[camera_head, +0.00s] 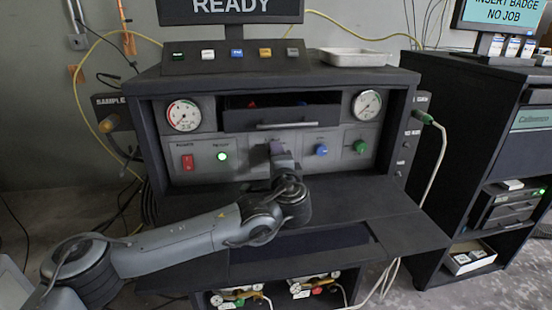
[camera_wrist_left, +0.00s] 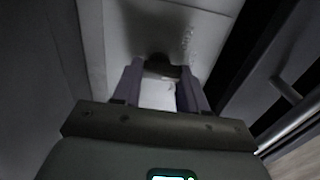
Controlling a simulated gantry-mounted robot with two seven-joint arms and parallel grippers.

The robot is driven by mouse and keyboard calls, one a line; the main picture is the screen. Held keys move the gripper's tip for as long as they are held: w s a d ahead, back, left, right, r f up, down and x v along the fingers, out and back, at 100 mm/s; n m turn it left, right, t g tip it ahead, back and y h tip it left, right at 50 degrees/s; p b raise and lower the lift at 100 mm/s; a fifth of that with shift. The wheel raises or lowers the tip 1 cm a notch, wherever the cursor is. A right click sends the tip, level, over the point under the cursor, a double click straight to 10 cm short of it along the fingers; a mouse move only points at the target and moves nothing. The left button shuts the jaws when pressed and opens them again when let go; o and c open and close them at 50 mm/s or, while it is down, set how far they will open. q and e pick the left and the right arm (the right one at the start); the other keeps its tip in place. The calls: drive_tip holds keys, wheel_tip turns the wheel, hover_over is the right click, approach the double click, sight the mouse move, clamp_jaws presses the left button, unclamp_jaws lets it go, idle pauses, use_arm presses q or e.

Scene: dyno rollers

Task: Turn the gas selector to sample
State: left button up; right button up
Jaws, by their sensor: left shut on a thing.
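My left gripper (camera_head: 278,150) is at the front panel of the black cabinet, between the green light and the blue knob. In the left wrist view its two purple-grey fingers (camera_wrist_left: 160,78) are on either side of a dark knob (camera_wrist_left: 159,62), which I take to be the gas selector. The fingers are shut on it. In the head view the gripper hides this knob and the labels around it, so I cannot tell which position it points to. My right gripper is not in view.
The panel has a red switch (camera_head: 187,162), a lit green light (camera_head: 222,156), a blue knob (camera_head: 321,150) and a green knob (camera_head: 360,147). Two gauges (camera_head: 184,115) (camera_head: 367,104) flank a drawer (camera_head: 282,118) above. A dark shelf (camera_head: 350,195) lies below the panel.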

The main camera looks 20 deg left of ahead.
use_arm(q)
drive_tip(key=o, duration=1.1)
drive_tip(key=shift+c, duration=0.2)
drive_tip(key=shift+d, duration=0.1)
drive_tip(key=shift+s+d+r, duration=0.1)
drive_tip(key=shift+s, duration=0.15)
drive_tip(key=p+v, duration=0.2)
drive_tip(key=v, duration=0.7)
drive_tip(key=shift+p, duration=0.3)
drive_tip(key=shift+s+d, duration=0.25)
drive_tip(key=shift+s, duration=0.3)
